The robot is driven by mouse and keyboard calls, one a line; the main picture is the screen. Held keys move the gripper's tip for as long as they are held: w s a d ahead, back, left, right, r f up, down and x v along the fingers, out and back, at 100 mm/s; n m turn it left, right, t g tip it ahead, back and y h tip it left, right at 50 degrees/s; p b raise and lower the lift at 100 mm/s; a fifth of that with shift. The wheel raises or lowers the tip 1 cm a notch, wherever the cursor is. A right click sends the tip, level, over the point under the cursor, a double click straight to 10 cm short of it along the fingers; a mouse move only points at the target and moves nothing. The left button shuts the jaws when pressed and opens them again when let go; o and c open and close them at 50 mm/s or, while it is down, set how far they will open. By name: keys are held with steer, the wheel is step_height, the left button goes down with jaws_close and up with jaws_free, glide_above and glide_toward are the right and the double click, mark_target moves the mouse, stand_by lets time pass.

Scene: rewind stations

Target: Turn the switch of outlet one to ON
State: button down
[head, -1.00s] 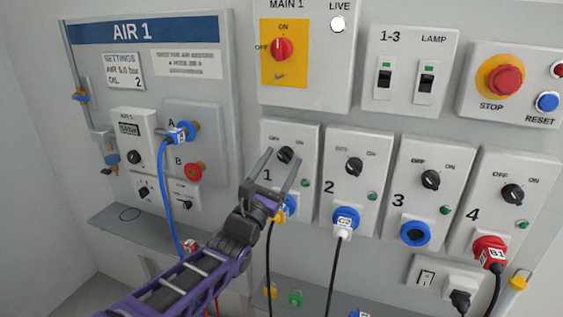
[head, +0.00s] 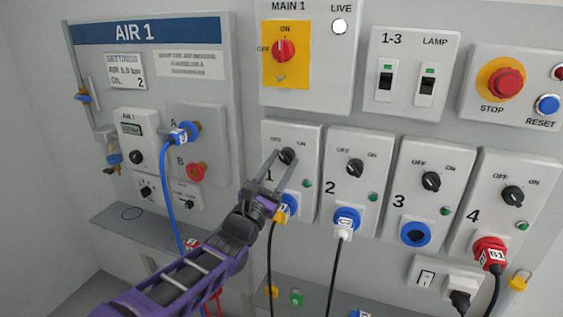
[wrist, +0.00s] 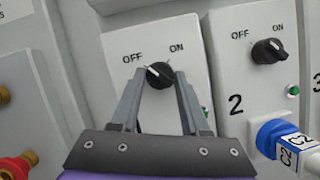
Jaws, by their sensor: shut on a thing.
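The outlet one switch is a black rotary knob (head: 287,155) on a light grey panel (head: 312,137) marked 1, with OFF at its upper left and ON at its upper right. In the wrist view the knob (wrist: 158,76) sits between my two fingertips, and its pale mark leans to the upper left, toward OFF. My gripper (head: 286,158) is shut on the knob, one finger on each side. In the wrist view my gripper (wrist: 160,78) hides part of the panel and the number below. A green lamp (head: 307,183) is at the panel's right.
The outlet two knob (head: 355,168) is close on the right, with a blue plug (head: 346,219) and cable below. The AIR 1 board (head: 215,75) stands left. MAIN 1's red switch (head: 283,50) is above.

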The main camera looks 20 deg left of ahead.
steer(key=m+h+p, duration=0.1)
steer(key=m, duration=0.2)
steer(key=m+g+h+p, duration=0.1)
steer(key=m, duration=0.1)
steer(key=shift+w+a+r+m+g, duration=0.1)
steer(key=shift+a+r+m+g, duration=0.1)
steer(key=shift+m+g, duration=0.15)
steer(key=m+g, duration=0.1)
steer(key=m, duration=0.1)
steer(key=m+h, duration=0.1)
steer(key=m, duration=0.2)
steer(key=shift+m+g+h+p, duration=0.3)
steer(key=shift+m+g+p, duration=0.05)
steer(key=shift+p, duration=0.05)
steer(key=m+g+b, duration=0.1)
steer(key=m+g, duration=0.1)
steer(key=m, duration=0.2)
steer(key=shift+a+r+m+b, duration=0.1)
steer(key=shift+a+m+b, duration=0.05)
steer(key=shift+m+b, duration=0.15)
steer(key=shift+r+m+g+b, duration=0.2)
steer(key=shift+m+g+b, duration=0.4)
steer(key=shift+m+b, duration=0.85)
steer(key=shift+m+y, duration=0.35)
steer(key=shift+y, duration=0.05)
steer(key=shift+c, duration=2.1)
jaws_free()
